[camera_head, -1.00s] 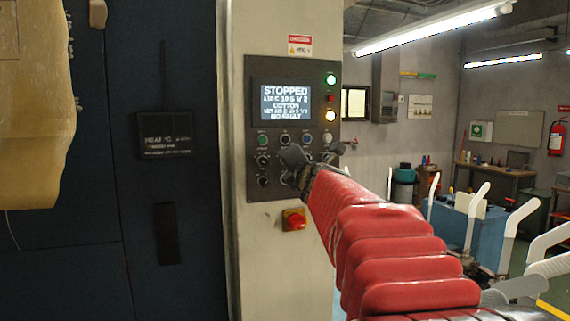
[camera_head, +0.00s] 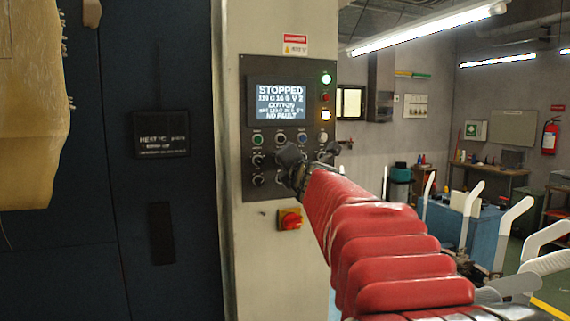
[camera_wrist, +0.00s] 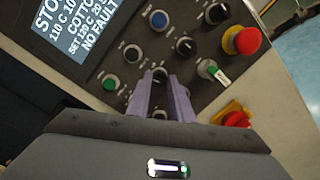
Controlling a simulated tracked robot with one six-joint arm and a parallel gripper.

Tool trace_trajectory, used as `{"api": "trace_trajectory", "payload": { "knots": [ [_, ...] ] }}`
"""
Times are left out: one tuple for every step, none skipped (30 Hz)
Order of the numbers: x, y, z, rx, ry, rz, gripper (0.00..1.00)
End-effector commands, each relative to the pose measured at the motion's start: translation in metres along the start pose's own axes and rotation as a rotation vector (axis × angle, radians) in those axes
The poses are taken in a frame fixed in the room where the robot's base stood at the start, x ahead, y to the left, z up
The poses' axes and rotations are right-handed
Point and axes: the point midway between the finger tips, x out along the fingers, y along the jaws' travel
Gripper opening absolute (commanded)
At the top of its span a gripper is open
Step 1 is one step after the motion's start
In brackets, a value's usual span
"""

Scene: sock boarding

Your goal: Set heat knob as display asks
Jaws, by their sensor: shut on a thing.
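The control panel (camera_head: 329,175) carries a lit display (camera_head: 281,104). It reads STOPPED, COTTON and NO FAULT. In the wrist view the display (camera_wrist: 85,22) shows a line starting 110 C and a set line that seems to read 120 C; the rest is blurred or cut off. My gripper (camera_head: 290,166) reaches the lower knobs of the panel and covers part of them. In the wrist view my gripper (camera_wrist: 160,82) is shut on a black knob (camera_wrist: 160,74), one finger on each side. Its label is too small to read.
Other black knobs (camera_wrist: 185,46), a white-green selector (camera_wrist: 208,69) and a red mushroom button (camera_wrist: 246,40) lie close by. A red switch on yellow (camera_head: 290,219) sits below the panel. A dark cabinet (camera_head: 160,215) stands left; a blue cart (camera_head: 450,230) stands right.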

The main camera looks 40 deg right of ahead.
Motion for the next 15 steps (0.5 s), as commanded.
{"api": "trace_trajectory", "payload": {
  "knots": [
    [0.0000,-0.0009,0.0000,0.013,0.000,-0.003,0.00],
    [0.0000,-0.0010,0.0000,0.021,0.001,-0.003,0.00],
    [0.0000,-0.0010,0.0000,0.036,0.001,-0.004,0.00],
    [0.0000,-0.0010,0.0001,0.049,0.002,-0.005,0.00],
    [0.0000,-0.0010,0.0001,0.061,0.002,-0.006,0.00],
    [0.0000,-0.0010,0.0002,0.080,0.003,-0.007,0.00],
    [0.0000,-0.0010,0.0002,0.095,0.004,-0.008,0.00],
    [0.0000,-0.0010,0.0003,0.112,0.004,-0.009,0.00],
    [0.0000,-0.0010,0.0003,0.134,0.005,-0.011,0.00],
    [0.0000,-0.0010,0.0004,0.152,0.006,-0.012,0.00],
    [0.0000,-0.0010,0.0005,0.171,0.007,-0.013,0.00],
    [0.0000,-0.0011,0.0005,0.196,0.008,-0.015,0.00],
    [0.0000,-0.0011,0.0005,0.216,0.009,-0.016,0.00],
    [0.0000,-0.0012,0.0006,0.237,0.009,-0.017,0.00],
    [0.0000,-0.0013,0.0006,0.263,0.011,-0.019,0.00]
  ]
}}
